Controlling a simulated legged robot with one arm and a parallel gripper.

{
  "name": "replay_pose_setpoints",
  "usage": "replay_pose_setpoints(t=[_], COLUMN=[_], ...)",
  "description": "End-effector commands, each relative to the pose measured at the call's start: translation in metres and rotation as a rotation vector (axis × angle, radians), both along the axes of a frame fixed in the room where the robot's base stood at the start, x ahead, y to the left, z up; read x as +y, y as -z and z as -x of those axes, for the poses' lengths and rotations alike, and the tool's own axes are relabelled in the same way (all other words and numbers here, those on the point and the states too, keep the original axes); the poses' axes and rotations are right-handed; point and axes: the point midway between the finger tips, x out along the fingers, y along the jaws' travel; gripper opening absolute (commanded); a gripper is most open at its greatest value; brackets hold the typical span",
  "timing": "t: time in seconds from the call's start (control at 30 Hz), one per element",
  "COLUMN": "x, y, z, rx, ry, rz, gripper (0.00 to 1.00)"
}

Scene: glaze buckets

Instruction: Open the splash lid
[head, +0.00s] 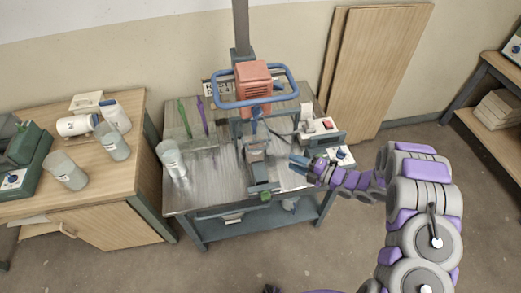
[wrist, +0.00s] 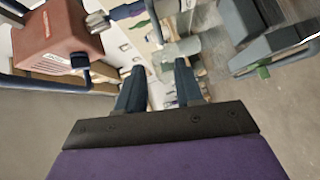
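My gripper (head: 299,162) is over the right part of the metal table, pointing left toward the mixer's column. In the wrist view its two dark fingers (wrist: 160,88) stand apart with nothing held between them. The mixer has a red motor head (head: 254,78) with a blue loop handle (head: 223,104); the red head is at upper left in the wrist view (wrist: 62,38). Below it is a small greyish holder (head: 256,149), just left of my gripper and apart from it. I cannot clearly make out which part is the splash lid.
A translucent bucket (head: 173,160) stands at the table's left, near green (head: 185,118) and purple (head: 203,115) tools. A control box with a red switch (head: 328,125) sits at the right. The wooden cabinet (head: 120,180) at left bears several containers. Wooden boards (head: 375,65) lean behind.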

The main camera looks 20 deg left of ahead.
Motion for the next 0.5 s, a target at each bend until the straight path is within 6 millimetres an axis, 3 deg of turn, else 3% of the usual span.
replay_pose_setpoints(t=[0.5], x=[0.089], y=[0.013], z=[-0.019], rx=[-0.002], ry=[-0.004], rz=[0.0], gripper=[0.36])
